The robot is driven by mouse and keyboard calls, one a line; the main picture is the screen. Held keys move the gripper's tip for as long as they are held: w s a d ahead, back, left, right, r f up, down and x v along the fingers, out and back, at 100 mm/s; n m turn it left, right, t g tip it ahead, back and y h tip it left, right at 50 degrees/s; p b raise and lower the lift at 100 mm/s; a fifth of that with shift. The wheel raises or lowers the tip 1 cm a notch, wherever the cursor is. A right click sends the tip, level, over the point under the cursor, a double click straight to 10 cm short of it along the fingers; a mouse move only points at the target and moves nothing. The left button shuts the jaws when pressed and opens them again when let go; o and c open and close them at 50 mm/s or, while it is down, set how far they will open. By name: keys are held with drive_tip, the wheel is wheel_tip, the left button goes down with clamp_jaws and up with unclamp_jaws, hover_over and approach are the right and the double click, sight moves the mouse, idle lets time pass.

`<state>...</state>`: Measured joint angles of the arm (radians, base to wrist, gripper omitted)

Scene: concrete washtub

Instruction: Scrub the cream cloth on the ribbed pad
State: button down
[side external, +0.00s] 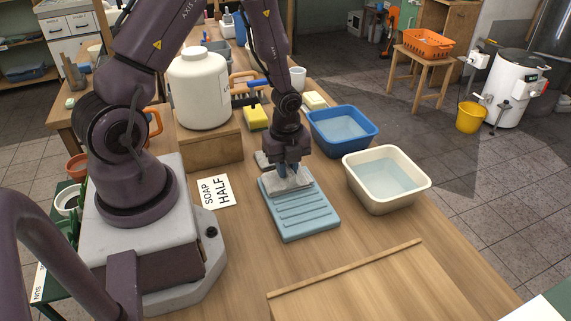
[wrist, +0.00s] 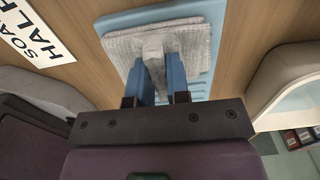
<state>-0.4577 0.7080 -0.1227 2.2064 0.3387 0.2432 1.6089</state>
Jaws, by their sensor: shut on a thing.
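The ribbed pad (side external: 308,221) is light blue and lies flat on the wooden table, in the middle of the side view; its edge shows in the wrist view (wrist: 217,30). A folded cloth (side external: 293,185) lies on the pad's far end and looks pale grey rather than cream. In the wrist view the cloth (wrist: 196,42) is a woven, flat piece with a pinched ridge. My gripper (side external: 287,173) points down over the pad, its blue fingers (wrist: 158,68) shut on that ridge. The cloth's underside is hidden.
A blue basin (side external: 343,143) and a cream basin (side external: 352,178), both holding water, stand right of the pad. A card reading "SOAP HALF" (side external: 215,191) lies left. A white jar (side external: 199,92) on a wooden block (side external: 208,148) and a yellow sponge (side external: 256,118) are behind.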

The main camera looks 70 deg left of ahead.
drive_tip(key=d, duration=1.2)
drive_tip(key=a, duration=1.4)
drive_tip(key=d, duration=1.3)
drive_tip(key=shift+d, duration=0.25)
drive_tip(key=shift+a, duration=3.1)
wheel_tip(320, 180, up, 3)
drive_tip(key=shift+a+f, duration=0.15)
drive_tip(key=shift+f, duration=0.05)
drive_tip(key=shift+r, duration=2.85)
